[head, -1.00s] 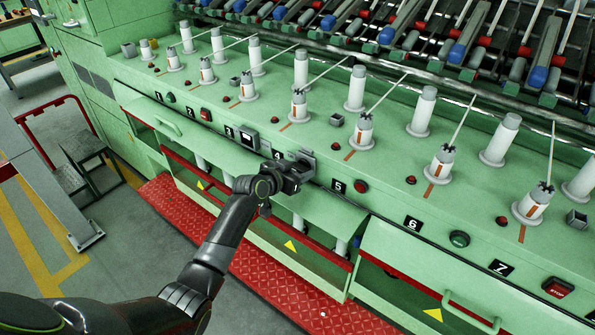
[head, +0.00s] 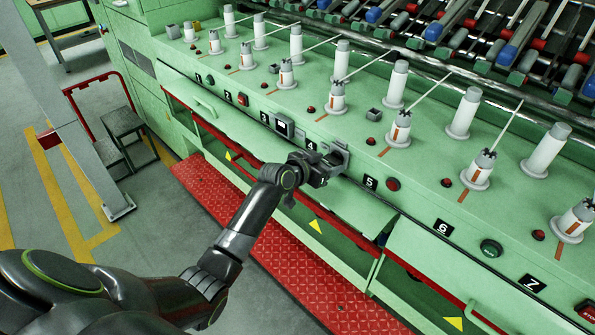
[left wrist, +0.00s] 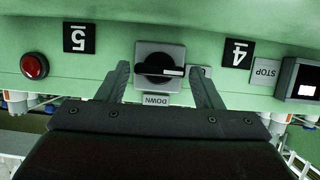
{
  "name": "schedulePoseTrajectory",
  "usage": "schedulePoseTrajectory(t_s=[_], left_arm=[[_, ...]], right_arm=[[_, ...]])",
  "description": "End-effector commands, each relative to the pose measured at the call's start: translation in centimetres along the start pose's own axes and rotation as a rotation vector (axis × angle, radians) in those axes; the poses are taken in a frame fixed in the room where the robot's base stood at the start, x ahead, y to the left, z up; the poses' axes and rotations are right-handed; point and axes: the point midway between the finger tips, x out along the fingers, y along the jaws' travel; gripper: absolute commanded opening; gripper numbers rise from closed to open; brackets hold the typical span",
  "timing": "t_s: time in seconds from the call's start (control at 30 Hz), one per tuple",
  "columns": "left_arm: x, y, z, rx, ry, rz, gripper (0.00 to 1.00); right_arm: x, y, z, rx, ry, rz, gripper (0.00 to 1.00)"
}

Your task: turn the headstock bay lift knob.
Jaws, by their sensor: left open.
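The lift knob (left wrist: 158,66) is a black rotary handle with a white mark on a grey square plate (left wrist: 146,48). It sits on the green front panel between the number plates 4 (left wrist: 237,53) and 5 (left wrist: 79,38). The wrist view shows the panel upside down, with a DOWN label (left wrist: 156,100) at the plate's edge. My left gripper (left wrist: 160,72) is open, one finger on each side of the knob; I cannot tell whether they touch it. In the head view my left gripper (head: 331,163) is at the panel and largely hides the knob. My right gripper is not in view.
A red button (left wrist: 34,66) is beside plate 5. A STOP label (left wrist: 265,71) and a small boxed display (left wrist: 300,80) are beyond plate 4. White spindles (head: 397,130) line the green deck above. A red tread plate (head: 290,265) runs along the floor below.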

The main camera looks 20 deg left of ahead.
Motion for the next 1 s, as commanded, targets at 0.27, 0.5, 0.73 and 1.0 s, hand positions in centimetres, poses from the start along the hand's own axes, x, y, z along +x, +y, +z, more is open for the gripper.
schedulePoseTrajectory(t_s=[0.27, 0.5, 0.73, 1.0], left_arm=[[-4.2, 0.0, 0.2, 0.002, 0.000, -0.002, 0.60], [-8.2, -0.1, 0.2, 0.003, 0.001, -0.003, 0.60], [-12.0, -0.1, 0.2, 0.003, 0.000, -0.002, 0.60], [-15.0, 0.0, 0.1, 0.001, -0.001, -0.001, 0.60]], right_arm=[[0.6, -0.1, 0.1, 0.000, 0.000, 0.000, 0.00], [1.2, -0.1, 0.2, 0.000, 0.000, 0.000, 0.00], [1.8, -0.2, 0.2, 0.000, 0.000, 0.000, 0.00], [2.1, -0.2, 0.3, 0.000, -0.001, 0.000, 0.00]])
